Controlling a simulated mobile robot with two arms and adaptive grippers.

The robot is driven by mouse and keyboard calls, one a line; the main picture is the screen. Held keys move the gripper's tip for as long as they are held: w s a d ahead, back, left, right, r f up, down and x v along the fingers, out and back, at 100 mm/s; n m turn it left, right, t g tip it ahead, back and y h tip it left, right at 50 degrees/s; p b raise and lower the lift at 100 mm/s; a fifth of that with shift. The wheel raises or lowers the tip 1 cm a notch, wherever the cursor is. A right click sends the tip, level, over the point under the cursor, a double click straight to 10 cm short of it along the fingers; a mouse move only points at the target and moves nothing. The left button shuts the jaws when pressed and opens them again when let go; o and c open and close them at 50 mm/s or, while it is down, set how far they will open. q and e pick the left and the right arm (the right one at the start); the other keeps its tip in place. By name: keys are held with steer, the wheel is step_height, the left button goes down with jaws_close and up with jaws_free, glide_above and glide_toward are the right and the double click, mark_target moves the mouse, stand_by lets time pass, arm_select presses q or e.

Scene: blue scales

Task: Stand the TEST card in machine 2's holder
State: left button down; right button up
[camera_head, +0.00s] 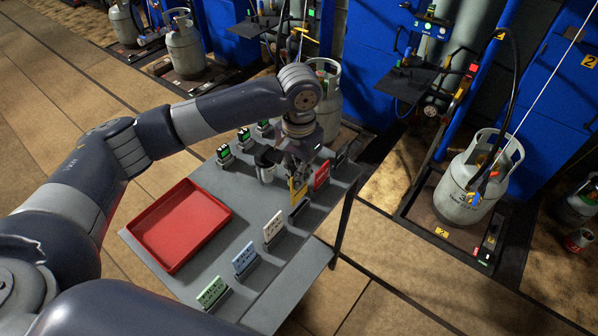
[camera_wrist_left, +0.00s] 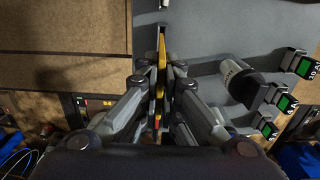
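My left gripper (camera_head: 298,172) is over the grey table, pointing down. Its fingers are closed around a thin yellow card (camera_head: 298,190), which shows edge-on between them in the left wrist view (camera_wrist_left: 161,52). A black slotted holder (camera_head: 299,210) is just in front of the yellow card; I cannot tell whether the card is clear of it. Card lettering is too small to read, so I cannot confirm which is TEST. Machine 2 (camera_head: 440,232) is at the right, with yellow 2 plates and a grey gas cylinder (camera_head: 470,195) on its platform. My right gripper is not in view.
The grey table (camera_head: 200,290) bears a red tray (camera_head: 180,228), a red card (camera_head: 322,175), and white (camera_head: 273,227), blue (camera_head: 245,257) and green (camera_head: 212,292) cards in holders. A dark cup (camera_head: 265,165) and small green-display devices (camera_head: 225,155) stand behind. Open floor lies between table and machine.

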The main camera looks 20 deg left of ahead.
mark_target(299, 198)
arm_select(q)
steer(key=shift+w, duration=0.2)
steer(key=shift+f+p, duration=0.35)
steer(key=shift+p, duration=0.1)
steer(key=shift+s+f, duration=0.1)
steer(key=shift+f, duration=2.8)
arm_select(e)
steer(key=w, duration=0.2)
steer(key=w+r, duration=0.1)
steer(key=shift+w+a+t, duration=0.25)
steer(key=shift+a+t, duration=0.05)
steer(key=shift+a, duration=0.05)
